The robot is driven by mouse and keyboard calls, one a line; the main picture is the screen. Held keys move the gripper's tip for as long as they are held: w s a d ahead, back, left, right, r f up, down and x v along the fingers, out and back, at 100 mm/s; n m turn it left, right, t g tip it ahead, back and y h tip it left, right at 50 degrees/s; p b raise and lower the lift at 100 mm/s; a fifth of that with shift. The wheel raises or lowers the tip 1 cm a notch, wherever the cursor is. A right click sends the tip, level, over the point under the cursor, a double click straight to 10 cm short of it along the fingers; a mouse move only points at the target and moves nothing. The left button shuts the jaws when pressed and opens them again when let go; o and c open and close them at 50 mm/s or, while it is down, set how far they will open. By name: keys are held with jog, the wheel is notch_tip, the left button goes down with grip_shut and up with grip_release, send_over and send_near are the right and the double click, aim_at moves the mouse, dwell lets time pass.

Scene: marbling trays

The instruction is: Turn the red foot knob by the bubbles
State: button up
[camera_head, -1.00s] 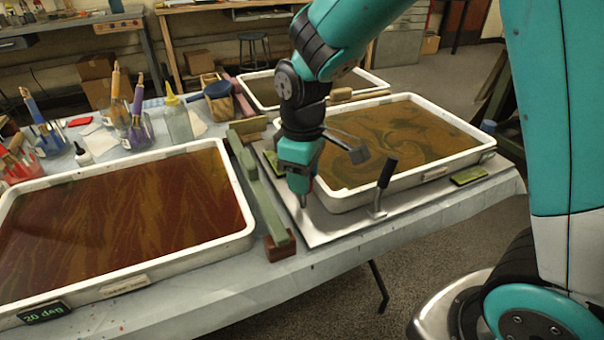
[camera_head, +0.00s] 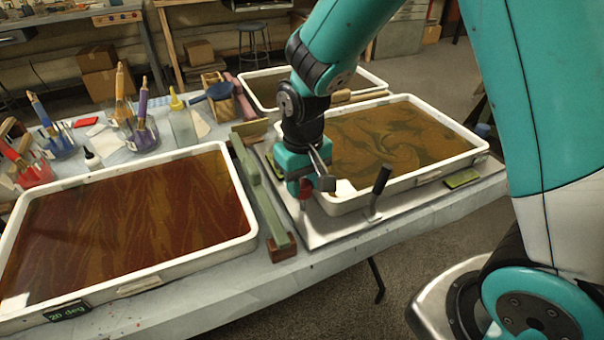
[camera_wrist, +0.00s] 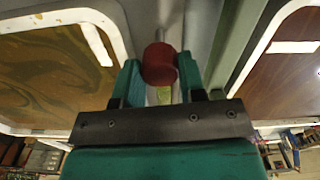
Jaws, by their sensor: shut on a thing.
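The red foot knob (camera_wrist: 160,58) shows between my two fingers in the wrist view. It stands at the left front corner of the metal plate (camera_head: 324,234) under the right-hand tray (camera_head: 404,184). My gripper (camera_wrist: 158,76) is shut on the knob, one finger on each side. In the head view my gripper (camera_head: 305,188) is low over that corner and a bit of red shows at its tip. A green strip (camera_wrist: 164,95), perhaps a bubble level, shows behind the knob in the wrist view. Another yellow-green level (camera_head: 462,178) lies at the plate's right front.
A black-handled lever (camera_head: 381,182) stands on the plate's front, right of my gripper. A green rail (camera_head: 262,190) runs close on the left, beside a tray of reddish-brown liquid (camera_head: 245,240). A small display (camera_head: 67,310) reads 20 deg.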

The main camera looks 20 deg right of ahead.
aim_at(303, 183)
jog(key=shift+r+m+p, duration=0.1)
jog(key=shift+m+p, duration=0.35)
jog(key=shift+m, duration=0.65)
jog(key=o, duration=0.9)
notch_tip(303, 183, up, 17)
jog(key=shift+r+p, duration=0.15)
jog(key=shift+p, duration=0.85)
